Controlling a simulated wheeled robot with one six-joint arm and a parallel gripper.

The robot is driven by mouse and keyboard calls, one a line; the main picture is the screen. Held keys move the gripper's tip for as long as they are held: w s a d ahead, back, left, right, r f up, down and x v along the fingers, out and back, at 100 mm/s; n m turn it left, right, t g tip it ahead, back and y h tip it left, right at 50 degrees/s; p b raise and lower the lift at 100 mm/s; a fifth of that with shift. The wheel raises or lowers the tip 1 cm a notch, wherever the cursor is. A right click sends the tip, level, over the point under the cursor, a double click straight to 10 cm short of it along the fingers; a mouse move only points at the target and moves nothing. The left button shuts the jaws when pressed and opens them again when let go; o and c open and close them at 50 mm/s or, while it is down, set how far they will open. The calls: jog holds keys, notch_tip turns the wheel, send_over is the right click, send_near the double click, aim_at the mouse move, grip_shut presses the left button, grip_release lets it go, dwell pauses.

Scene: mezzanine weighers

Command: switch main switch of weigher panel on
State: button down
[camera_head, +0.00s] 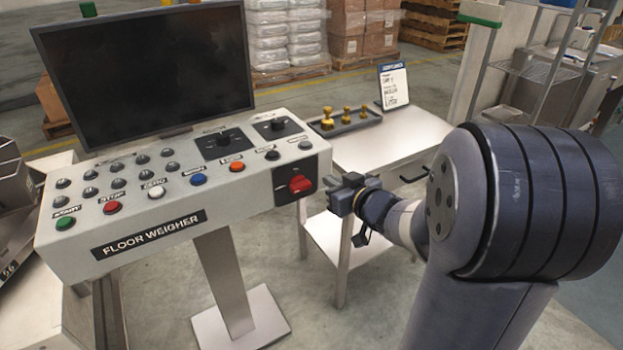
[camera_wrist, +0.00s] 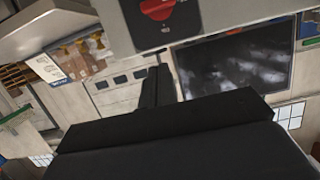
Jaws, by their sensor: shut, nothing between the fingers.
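The floor weigher panel (camera_head: 180,202) is a light grey sloped console on a post, with a dark screen (camera_head: 148,72) above it. Its main switch (camera_head: 300,184) is a red rotary knob on a black plate at the right end of the front face. The knob also shows upside down at the top of the wrist view (camera_wrist: 158,8). I cannot tell its on or off setting. My gripper (camera_head: 338,194) is shut and empty, just right of the switch and apart from it. Its dark fingers show in the wrist view (camera_wrist: 157,86).
Coloured push buttons, including a green start button (camera_head: 65,223) and a red one (camera_head: 112,207), line the panel. A side table (camera_head: 400,140) behind my gripper holds a tray of brass weights (camera_head: 346,118) and a sign card (camera_head: 393,86). Open floor lies below.

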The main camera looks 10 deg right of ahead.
jog(key=shift+w, duration=0.15)
send_near(302, 176)
jog(key=w, duration=0.1)
jog(key=w+a+r, duration=0.1)
jog(key=w, duration=0.1)
jog(key=w+r, duration=0.1)
jog(key=w, duration=0.1)
jog(key=shift+w+a+r+b, duration=0.1)
jog(key=shift+w+a+b, duration=0.05)
jog(key=shift+a+b, duration=0.25)
jog(key=shift+d+f+b, duration=0.15)
jog(key=shift+f+b, duration=0.15)
jog(key=shift+f, duration=1.55)
